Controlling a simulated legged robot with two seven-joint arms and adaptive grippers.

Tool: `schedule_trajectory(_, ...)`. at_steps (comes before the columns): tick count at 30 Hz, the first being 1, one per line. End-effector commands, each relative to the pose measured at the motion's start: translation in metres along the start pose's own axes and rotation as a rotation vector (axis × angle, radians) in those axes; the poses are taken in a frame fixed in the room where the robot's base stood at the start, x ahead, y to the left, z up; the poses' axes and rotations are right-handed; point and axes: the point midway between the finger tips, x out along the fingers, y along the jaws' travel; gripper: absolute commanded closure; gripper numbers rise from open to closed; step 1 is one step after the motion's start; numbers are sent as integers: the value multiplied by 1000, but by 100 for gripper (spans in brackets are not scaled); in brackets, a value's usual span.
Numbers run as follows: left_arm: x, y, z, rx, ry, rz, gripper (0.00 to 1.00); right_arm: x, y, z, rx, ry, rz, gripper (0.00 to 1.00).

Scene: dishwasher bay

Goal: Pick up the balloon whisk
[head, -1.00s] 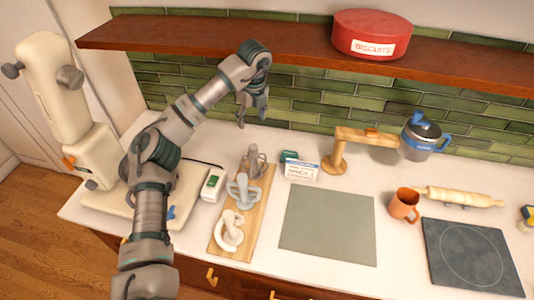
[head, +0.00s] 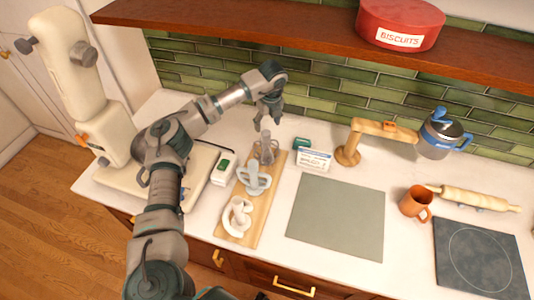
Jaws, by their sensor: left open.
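The balloon whisk (head: 265,150) looks like the grey wire attachment at the far end of a wooden board (head: 256,221). Two other mixer attachments lie nearer on the board: a grey flat one (head: 254,180) and a cream hook (head: 237,218). My left gripper (head: 269,119) is open and points down just above and behind the whisk's upper end. A small gap seems to separate them, but I cannot tell if they touch. My right gripper is not in view.
A cream stand mixer (head: 75,85) stands at the left. A white box with a green display (head: 223,170), a small card (head: 314,160) and a wooden stand (head: 348,155) are near the board. A grey mat (head: 337,217) lies bare to the right. A shelf (head: 300,38) overhangs the back.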

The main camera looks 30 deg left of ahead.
Motion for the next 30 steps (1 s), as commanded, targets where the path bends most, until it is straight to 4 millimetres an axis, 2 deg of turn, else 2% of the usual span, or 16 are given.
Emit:
schedule_trajectory(5, 17, 2, -4, 2, 0, 3, 35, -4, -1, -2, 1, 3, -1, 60)
schedule_trajectory(12, 50, 2, -10, 0, 0, 3, 35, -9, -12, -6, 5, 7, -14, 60)
schedule_trajectory(20, 54, 2, -9, 0, 0, 1, 35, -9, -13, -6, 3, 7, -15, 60)
schedule_trajectory(28, 55, 3, -8, 0, 1, 1, 100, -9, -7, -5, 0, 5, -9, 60)
schedule_trajectory(30, 55, 3, -8, 0, 1, 1, 100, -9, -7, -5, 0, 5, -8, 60)
